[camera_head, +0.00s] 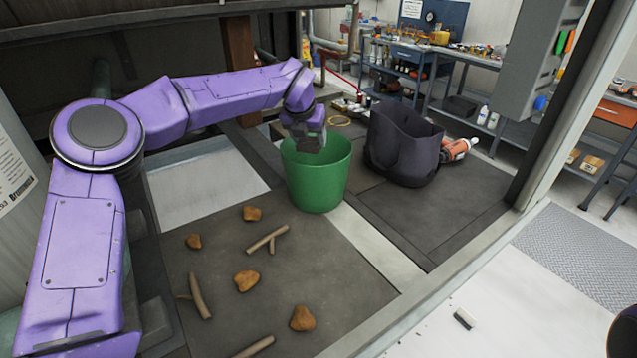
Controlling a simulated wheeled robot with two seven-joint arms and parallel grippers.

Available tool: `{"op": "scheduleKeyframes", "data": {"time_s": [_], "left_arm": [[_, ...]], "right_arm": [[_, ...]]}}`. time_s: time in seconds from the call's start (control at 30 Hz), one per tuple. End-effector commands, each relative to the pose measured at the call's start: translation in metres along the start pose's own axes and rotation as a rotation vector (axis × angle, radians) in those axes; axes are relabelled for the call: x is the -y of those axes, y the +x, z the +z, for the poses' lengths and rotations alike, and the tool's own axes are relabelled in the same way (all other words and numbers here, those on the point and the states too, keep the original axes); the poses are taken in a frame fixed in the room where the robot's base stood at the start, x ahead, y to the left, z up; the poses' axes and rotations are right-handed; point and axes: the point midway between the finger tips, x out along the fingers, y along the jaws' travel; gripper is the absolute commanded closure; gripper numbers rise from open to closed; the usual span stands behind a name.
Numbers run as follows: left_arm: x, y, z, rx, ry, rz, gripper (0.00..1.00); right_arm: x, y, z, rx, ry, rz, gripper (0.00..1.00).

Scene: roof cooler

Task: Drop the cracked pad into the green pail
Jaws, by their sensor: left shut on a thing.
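The green pail (318,185) stands upright on the dark floor panel near the middle of the view, its mouth open upward. My left gripper (310,146) is over the pail's mouth, pointing down, with its tips at about the height of the rim or just inside it. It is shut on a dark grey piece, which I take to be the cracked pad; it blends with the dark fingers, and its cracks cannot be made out. The pail's inside is mostly hidden. My right gripper is not in view.
A dark open bag (402,150) stands close to the pail's right, with an orange power tool (457,149) beyond it. Brown lumps (247,281) and sticks (200,298) lie on the panel in front. A frame rail edges the panel. A small dark block (464,319) lies outside it.

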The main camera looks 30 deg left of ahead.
Motion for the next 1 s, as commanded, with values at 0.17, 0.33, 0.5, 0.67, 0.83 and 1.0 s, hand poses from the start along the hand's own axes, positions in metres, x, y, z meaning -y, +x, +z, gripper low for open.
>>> {"op": "scheduleKeyframes", "data": {"time_s": [0.17, 0.33, 0.5, 0.67, 0.83, 1.0], "left_arm": [[-0.001, -0.002, 0.001, 0.001, -0.003, 0.001, 0.69], [-0.001, -0.002, 0.001, 0.000, -0.003, 0.001, 0.07], [-0.001, -0.001, 0.000, 0.000, -0.003, 0.001, 0.07], [-0.001, -0.014, 0.001, 0.003, -0.003, -0.001, 0.07], [-0.001, -0.054, 0.000, 0.004, -0.003, 0.000, 0.07], [-0.001, -0.090, 0.001, 0.002, -0.004, 0.000, 0.07]], "right_arm": [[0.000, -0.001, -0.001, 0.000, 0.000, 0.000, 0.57], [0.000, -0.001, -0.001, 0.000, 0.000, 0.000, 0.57], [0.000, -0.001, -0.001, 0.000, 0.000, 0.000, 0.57], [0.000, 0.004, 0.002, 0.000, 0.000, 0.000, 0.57], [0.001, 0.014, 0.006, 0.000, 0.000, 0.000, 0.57], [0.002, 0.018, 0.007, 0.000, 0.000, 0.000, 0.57]]}}
